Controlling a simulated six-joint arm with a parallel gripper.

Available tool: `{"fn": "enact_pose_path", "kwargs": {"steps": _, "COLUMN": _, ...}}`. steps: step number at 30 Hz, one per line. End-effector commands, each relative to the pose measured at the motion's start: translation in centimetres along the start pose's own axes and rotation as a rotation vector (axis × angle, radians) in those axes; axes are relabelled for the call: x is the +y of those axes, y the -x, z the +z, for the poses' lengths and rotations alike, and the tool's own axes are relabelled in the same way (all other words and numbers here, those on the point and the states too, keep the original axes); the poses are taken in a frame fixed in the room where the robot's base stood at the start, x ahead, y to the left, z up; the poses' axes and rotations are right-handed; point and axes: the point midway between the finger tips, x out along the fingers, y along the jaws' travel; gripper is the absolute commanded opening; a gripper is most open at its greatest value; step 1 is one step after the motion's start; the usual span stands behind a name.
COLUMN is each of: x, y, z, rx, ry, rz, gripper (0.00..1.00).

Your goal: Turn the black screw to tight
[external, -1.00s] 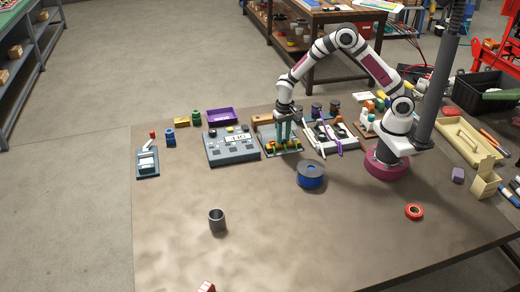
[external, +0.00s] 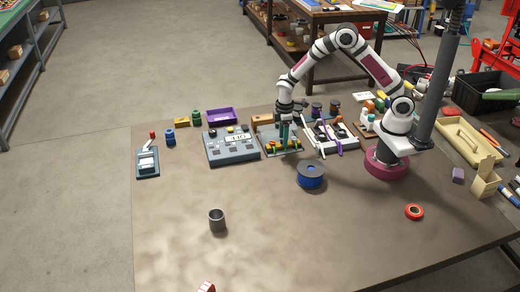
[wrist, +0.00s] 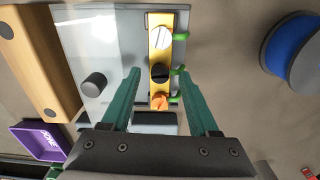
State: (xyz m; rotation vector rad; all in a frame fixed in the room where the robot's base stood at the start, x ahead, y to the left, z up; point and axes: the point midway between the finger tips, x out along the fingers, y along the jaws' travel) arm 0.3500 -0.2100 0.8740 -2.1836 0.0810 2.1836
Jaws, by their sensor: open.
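The black screw (wrist: 160,73) sits in the middle of a yellow block in the wrist view. A white screw (wrist: 161,37) is above it there and an orange screw (wrist: 158,102) below it. The yellow block (wrist: 153,20) is fixed on a grey plate (wrist: 105,25). My gripper (wrist: 162,77) is open, with one teal finger to each side of the block. The black screw shows between the fingertips, and I see no finger touching it. In the external view my gripper (external: 290,148) points down over the plate, and its fingers partly hide the screws.
A black knob (wrist: 94,84) stands on the plate, left of the fingers. Green pieces (wrist: 181,36) stick out on the block's right. A grey control box (external: 231,148) and a blue spool (external: 311,175) stand close by. The table's front is mostly clear.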

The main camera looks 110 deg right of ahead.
Motion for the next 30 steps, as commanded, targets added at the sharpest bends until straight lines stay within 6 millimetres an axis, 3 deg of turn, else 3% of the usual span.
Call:
{"fn": "enact_pose_path", "kwargs": {"steps": 3, "x": 0.0, "y": 0.7, "z": -0.1, "rx": 0.004, "ry": 0.250, "rz": 0.002, "gripper": 0.61}}
{"fn": "enact_pose_path", "kwargs": {"steps": 19, "x": 0.1, "y": 15.8, "z": -0.1, "rx": 0.005, "ry": 0.239, "rz": 0.004, "gripper": 0.61}}
{"fn": "enact_pose_path", "kwargs": {"steps": 30, "x": -8.8, "y": 19.3, "z": 4.5, "rx": 0.009, "ry": 0.066, "rz": -0.041, "gripper": 0.61}}
